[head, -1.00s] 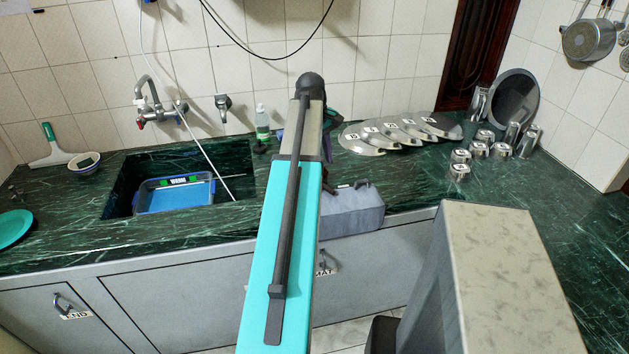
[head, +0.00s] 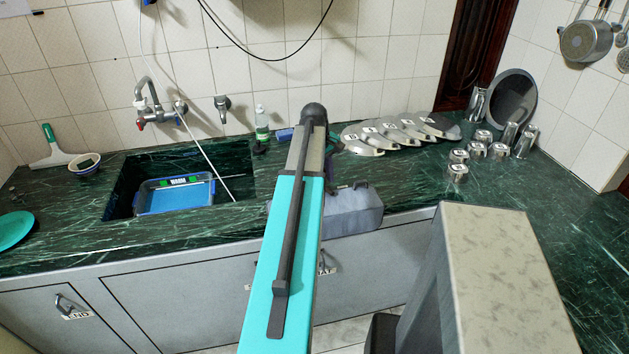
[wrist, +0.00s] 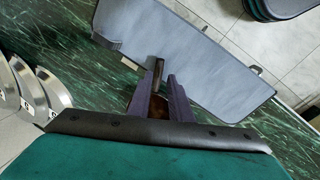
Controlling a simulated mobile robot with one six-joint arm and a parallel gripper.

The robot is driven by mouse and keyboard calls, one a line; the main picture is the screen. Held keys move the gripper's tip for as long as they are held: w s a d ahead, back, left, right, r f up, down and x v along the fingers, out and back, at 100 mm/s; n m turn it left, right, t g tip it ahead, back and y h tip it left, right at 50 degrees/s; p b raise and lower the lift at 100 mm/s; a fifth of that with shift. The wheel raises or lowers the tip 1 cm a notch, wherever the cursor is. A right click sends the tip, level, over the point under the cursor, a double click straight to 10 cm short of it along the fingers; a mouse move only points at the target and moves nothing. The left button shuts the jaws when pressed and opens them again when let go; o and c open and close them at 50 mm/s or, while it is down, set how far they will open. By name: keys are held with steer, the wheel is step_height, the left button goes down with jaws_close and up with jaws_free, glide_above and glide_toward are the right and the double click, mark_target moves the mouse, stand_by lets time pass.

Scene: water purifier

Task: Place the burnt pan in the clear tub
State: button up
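My gripper (wrist: 163,98) shows in the wrist view with two purplish fingers, above the counter beside the grey draped block. A brown patch and a thin dark stick (wrist: 158,70) show between the fingers; I cannot tell whether they are gripped or belong to a pan. A blue-rimmed tub (head: 175,211) with a label and a blue inside sits in the sink. I see no plainly colourless tub.
The grey draped block (head: 345,215) overhangs the counter's front edge. Labelled metal lids (head: 405,132) lie behind it, steel cups (head: 478,150) stand right. A bottle (head: 262,122) stands near the sink. Counter left of the sink holds a bowl (head: 86,165) and teal plate (head: 14,229).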

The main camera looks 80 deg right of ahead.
mark_target(329, 190)
stand_by(0.3)
steer(key=shift+s+d+f+p, duration=0.15)
steer(key=shift+f+p, duration=0.2)
steer(key=shift+f, duration=0.5)
steer(key=shift+s+d+f+p, duration=0.15)
steer(key=shift+f+p, duration=0.15)
steer(key=shift+f, duration=0.55)
steer(key=shift+s+d+f+p, duration=0.15)
steer(key=shift+f+p, duration=0.2)
steer(key=shift+f, duration=0.5)
jaws_close()
